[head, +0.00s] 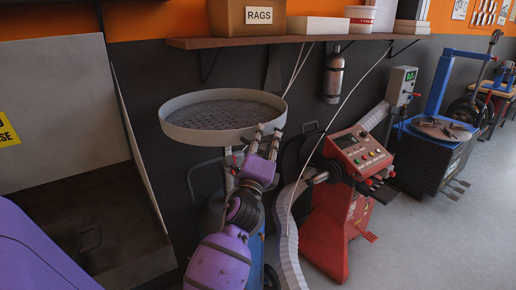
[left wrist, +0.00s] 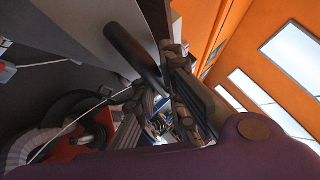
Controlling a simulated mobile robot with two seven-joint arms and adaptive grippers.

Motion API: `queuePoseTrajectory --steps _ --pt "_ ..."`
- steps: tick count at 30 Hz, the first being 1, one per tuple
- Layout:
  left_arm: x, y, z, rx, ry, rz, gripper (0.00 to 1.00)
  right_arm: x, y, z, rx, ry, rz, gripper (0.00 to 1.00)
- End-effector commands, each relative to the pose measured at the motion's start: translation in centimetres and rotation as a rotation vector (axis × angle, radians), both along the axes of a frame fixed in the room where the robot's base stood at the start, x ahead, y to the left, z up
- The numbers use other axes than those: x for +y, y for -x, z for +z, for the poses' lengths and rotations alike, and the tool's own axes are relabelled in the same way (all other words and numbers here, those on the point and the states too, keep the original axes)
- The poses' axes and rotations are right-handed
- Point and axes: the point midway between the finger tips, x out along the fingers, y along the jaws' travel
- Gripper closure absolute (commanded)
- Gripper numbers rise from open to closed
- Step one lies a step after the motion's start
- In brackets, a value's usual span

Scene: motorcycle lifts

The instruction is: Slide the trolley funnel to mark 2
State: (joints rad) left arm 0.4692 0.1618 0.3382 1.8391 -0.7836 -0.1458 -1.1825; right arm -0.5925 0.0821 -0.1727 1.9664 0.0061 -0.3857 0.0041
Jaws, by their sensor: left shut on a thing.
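The trolley funnel (head: 188,136) is a wide, round, pale grey pan with a dark perforated inside, level in the middle left of the head view. My left gripper (head: 266,140) is at the funnel's right front rim. Its fingers (left wrist: 168,92) are shut on a part of the funnel; in the left wrist view a dark round bar (left wrist: 132,52) runs down to them. The exact contact is partly hidden by the fingers. The stand below the funnel is mostly behind my arm. No mark 2 can be read. My right gripper is not in view.
A shelf (head: 300,40) with a RAGS box (head: 258,17) runs above and behind the funnel. A red machine (head: 350,160) and a pale hose (head: 287,235) stand close to the right. A grey cabinet (head: 60,85) is at the left. The floor at the right (head: 440,240) is clear.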

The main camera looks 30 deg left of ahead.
Motion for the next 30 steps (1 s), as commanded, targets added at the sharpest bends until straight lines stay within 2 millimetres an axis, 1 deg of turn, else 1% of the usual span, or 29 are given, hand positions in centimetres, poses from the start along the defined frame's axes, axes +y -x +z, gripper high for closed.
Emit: queuePoseTrajectory --steps 1,3,6,13,14,18,26,30 --pt "0.0 0.4 3.2 -0.03 -0.012 0.001 1.0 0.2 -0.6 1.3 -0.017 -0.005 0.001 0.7" --pt "0.0 0.5 3.7 -0.03 -0.012 0.001 1.0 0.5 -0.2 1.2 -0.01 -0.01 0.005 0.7" --pt "0.0 0.4 3.5 -0.024 -0.01 0.002 1.0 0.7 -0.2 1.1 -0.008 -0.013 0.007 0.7" --pt "0.0 0.4 2.7 -0.014 -0.008 0.002 1.0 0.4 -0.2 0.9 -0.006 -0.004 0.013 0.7" --pt "0.0 0.4 2.6 -0.014 -0.008 0.002 0.88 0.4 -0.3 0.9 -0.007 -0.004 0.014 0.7" --pt "0.0 0.4 2.5 -0.012 -0.007 0.001 0.7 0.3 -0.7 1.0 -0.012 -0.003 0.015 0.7" --pt "0.0 0.4 2.6 -0.013 -0.005 0.0 0.7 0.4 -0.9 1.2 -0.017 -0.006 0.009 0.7" --pt "-0.2 1.0 2.3 -0.013 -0.005 0.0 0.7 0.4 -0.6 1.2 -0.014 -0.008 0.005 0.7"
